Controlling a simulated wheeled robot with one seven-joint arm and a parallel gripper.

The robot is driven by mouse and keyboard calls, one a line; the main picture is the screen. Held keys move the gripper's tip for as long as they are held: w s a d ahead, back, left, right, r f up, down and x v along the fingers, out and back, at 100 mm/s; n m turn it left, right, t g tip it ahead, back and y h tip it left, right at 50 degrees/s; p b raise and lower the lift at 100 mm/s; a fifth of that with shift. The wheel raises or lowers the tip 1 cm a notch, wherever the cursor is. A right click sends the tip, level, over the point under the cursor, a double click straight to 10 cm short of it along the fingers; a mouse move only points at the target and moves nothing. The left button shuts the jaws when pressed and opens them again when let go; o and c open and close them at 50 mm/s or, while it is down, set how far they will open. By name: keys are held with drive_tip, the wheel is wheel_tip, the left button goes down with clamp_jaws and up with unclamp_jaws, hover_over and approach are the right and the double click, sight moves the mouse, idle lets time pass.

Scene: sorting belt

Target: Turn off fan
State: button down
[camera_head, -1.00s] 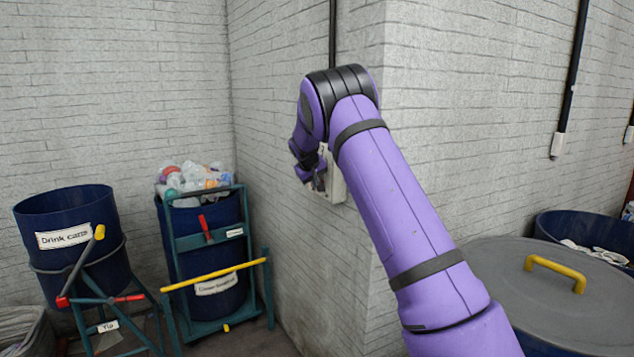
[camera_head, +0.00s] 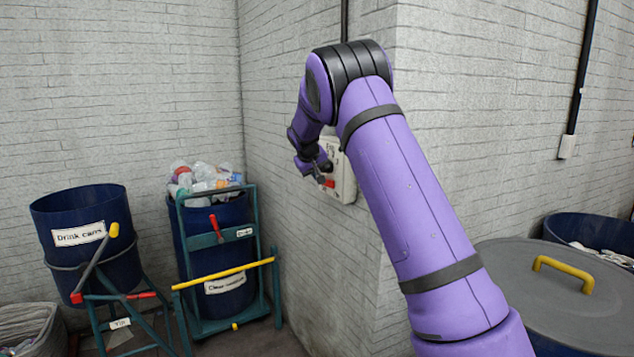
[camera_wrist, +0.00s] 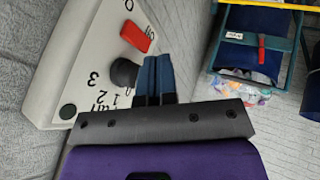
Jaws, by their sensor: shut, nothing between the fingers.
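The fan control is a pale box (camera_head: 345,184) on the wall near the corner, below a dark vertical pipe. In the wrist view its face (camera_wrist: 75,50) shows tilted, with "0" at the top and "1", "2", "3" lower down. A red pointer piece (camera_wrist: 137,33) lies near the "0", and a dark round knob (camera_wrist: 123,72) is below it. The red piece also shows in the head view (camera_head: 329,184). My gripper (camera_head: 323,177) is shut and empty in front of the box. Its blue fingertips (camera_wrist: 158,62) overlap the knob's edge in view; I cannot tell whether they touch.
A blue "Drink cans" barrel (camera_head: 85,255) and another barrel of bottles (camera_head: 210,225) in a green frame stand at the left. A grey lidded bin (camera_head: 560,295) with a yellow handle stands at the right. The wall corner is close to my arm.

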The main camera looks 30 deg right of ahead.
drive_tip(key=shift+d+v, duration=0.1)
drive_tip(key=shift+v, duration=1)
drive_tip(key=shift+d+v, duration=0.15)
drive_tip(key=shift+v, duration=0.95)
drive_tip(key=shift+s, duration=0.2)
drive_tip(key=s+a+r+y, duration=0.1)
drive_tip(key=s+a+r, duration=0.2)
drive_tip(key=s, duration=0.6)
drive_tip(key=s+a+r+y, duration=0.2)
drive_tip(key=s+a+r, duration=0.15)
drive_tip(key=s, duration=0.45)
drive_tip(key=s+a+r+y, duration=0.1)
drive_tip(key=s+a+r, duration=0.25)
drive_tip(key=s, duration=0.55)
drive_tip(key=s+a+f, duration=0.2)
drive_tip(key=s, duration=0.7)
drive_tip(key=s+a+f+y, duration=0.1)
drive_tip(key=s+a, duration=0.2)
drive_tip(key=s, duration=0.6)
drive_tip(key=s+a+f, duration=0.2)
drive_tip(key=s+a, duration=0.1)
drive_tip(key=s, duration=0.5)
drive_tip(key=shift+s+f+n, duration=0.3)
drive_tip(key=shift+s, duration=0.1)
drive_tip(key=c, duration=1.8)
unclamp_jaws()
drive_tip(key=shift+a, duration=0.1)
